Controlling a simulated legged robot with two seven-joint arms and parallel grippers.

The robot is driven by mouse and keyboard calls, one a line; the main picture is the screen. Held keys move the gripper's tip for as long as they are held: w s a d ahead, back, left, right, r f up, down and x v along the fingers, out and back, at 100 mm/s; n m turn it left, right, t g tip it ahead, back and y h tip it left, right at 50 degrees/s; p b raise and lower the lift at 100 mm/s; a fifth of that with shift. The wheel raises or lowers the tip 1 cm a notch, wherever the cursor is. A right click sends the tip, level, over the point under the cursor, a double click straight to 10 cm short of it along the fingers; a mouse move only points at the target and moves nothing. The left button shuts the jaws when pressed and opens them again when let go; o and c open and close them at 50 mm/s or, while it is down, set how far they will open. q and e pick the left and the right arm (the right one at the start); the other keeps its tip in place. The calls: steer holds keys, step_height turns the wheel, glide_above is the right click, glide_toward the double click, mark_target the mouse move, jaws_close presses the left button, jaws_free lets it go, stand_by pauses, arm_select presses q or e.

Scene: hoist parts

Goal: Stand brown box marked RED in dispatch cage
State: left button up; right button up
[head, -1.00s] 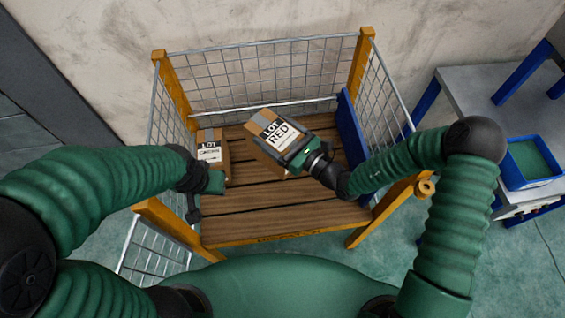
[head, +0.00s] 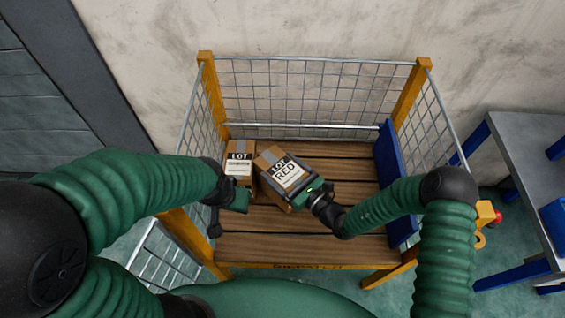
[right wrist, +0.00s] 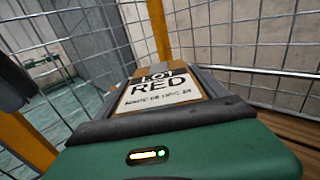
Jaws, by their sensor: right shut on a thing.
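The brown box marked RED (head: 271,159) is in my right gripper (head: 303,194), which is shut on it. It is over the plank floor inside the dispatch cage (head: 300,246), turned at an angle, close to the right side of another box. I cannot tell whether it touches the floor. Its white label (right wrist: 160,94) faces up in the right wrist view; the gripper hides its near end. My left gripper (head: 235,200) is in front of the other box at the cage's left; its fingers are too hidden to tell open or shut.
The other brown LOT box (head: 240,150) stands at the cage's left; its lower word is unreadable. A blue panel (head: 394,180) stands along the right side. Mesh walls (head: 300,95) close the back and sides. Planks right of the RED box are clear. A grey table (head: 530,150) is at right.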

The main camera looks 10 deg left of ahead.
steer(key=f, duration=0.2)
steer(key=d+f+b, duration=0.1)
steer(key=f, duration=0.1)
steer(key=shift+f, duration=0.1)
steer(key=shift+a, duration=0.25)
steer(key=o, duration=2)
steer(key=shift+s+f, duration=0.1)
steer(key=shift+d, duration=0.1)
steer(key=shift+d, duration=0.1)
